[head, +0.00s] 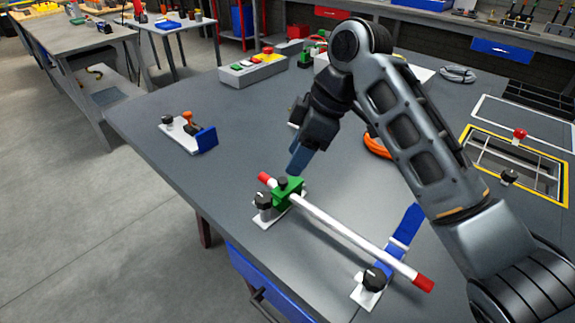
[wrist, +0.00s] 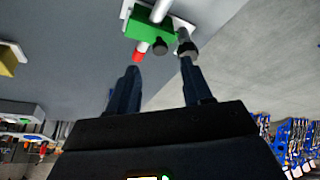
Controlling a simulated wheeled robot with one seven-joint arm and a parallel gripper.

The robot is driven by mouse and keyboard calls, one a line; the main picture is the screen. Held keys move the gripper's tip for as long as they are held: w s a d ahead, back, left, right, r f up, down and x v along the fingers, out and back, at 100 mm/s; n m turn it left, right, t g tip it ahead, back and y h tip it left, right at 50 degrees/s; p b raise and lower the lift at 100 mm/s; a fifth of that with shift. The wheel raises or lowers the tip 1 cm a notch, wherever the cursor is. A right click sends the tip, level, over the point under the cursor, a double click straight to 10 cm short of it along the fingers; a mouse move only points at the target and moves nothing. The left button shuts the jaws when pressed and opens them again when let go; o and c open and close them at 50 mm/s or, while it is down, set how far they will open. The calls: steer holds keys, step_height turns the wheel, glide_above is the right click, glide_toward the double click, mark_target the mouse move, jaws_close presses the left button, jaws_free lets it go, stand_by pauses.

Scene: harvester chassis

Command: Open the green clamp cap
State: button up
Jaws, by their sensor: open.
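The green clamp cap (head: 290,189) lies over a white rod (head: 335,232) with red ends, near the table's front-left edge, and looks closed. A small black knob tops the cap; a larger black knob (head: 263,201) stands beside it on the white base. In the wrist view the green cap (wrist: 150,27) is just beyond the fingertips, with its black knob (wrist: 159,47) and the red rod end (wrist: 138,56) between the finger lines. My gripper (head: 294,172) is open and empty, pointing down just above and behind the cap; contact cannot be told. Its fingers also show in the wrist view (wrist: 161,68).
A blue clamp cap (head: 405,228) stands raised near the rod's right end, by another black knob (head: 374,279). A separate fixture with a blue plate (head: 206,139) sits to the left. An orange ring (head: 376,147) lies behind my arm.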

mark_target(283, 180)
steer(key=x, duration=0.5)
steer(key=shift+a+f, duration=0.1)
steer(key=shift+f, duration=0.25)
steer(key=shift+c, duration=0.2)
jaws_close()
